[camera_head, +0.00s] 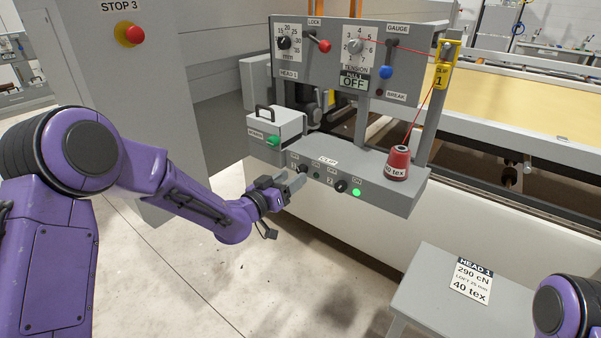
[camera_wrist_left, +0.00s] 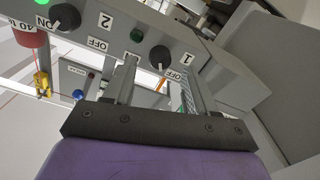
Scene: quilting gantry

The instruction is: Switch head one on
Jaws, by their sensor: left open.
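Head one's switch, a black knob marked 1 (camera_wrist_left: 160,57), sits at the left end of a grey control bar (camera_head: 385,190) with an OFF label beside it. The small lamp next to it (camera_wrist_left: 137,35) is dark. A black knob marked 2 (camera_head: 340,186) is to its right, with a lit green lamp (camera_head: 356,192). The HEAD 1 display (camera_head: 353,83) reads OFF. My left gripper (camera_head: 297,183) is open at the bar's left end. In the left wrist view, its fingers (camera_wrist_left: 158,82) point at knob 1, one to each side; contact cannot be told. My right gripper is out of view.
A red thread cone (camera_head: 397,163) stands on the bar's right end, its thread rising to a yellow clip (camera_head: 441,76). A grey box with a handle (camera_head: 277,125) stands behind my gripper. A grey stand with a HEAD 1 card (camera_head: 470,281) is at lower right.

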